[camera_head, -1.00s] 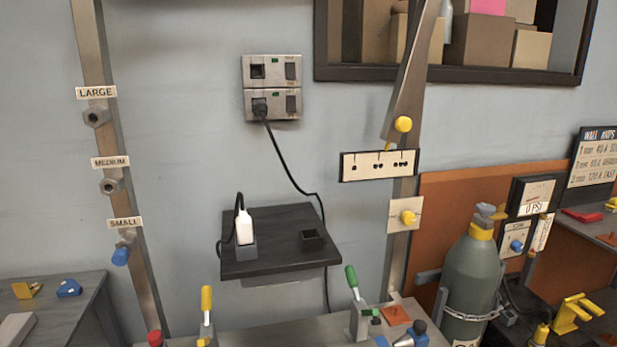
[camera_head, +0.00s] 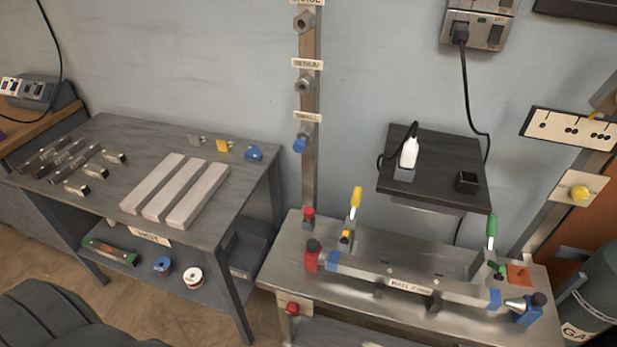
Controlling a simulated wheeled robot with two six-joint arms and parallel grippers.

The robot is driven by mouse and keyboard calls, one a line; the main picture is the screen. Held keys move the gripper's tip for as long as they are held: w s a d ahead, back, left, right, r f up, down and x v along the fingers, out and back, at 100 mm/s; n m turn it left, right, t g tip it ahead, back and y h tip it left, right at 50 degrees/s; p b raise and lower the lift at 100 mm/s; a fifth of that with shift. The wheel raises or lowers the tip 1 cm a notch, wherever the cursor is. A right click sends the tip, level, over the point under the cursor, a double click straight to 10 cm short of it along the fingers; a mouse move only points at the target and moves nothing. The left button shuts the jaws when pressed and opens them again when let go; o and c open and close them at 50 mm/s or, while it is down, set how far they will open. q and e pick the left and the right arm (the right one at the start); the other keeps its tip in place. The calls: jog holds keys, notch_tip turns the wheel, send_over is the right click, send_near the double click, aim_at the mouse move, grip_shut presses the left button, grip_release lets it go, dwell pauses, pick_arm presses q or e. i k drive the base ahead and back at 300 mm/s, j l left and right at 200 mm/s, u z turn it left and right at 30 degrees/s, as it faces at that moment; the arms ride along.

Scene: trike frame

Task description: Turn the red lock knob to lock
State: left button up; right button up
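A red knob (camera_head: 292,308) sits on a small plate at the front left edge of the metal bench (camera_head: 345,322). Neither of my grippers is in view.
Yellow (camera_head: 356,200) and green (camera_head: 491,230) clamp handles stand up from the bench. A dark shelf (camera_head: 440,190) hangs above it. A grey table (camera_head: 110,140) with three pale bars stands left. A gas cylinder (camera_head: 603,275) is at right.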

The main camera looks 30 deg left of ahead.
aim_at(292, 308)
jog(key=j+u, duration=0.1)
jog(key=u, duration=0.3)
jog(key=j+u, duration=0.1)
jog(key=u, duration=0.3)
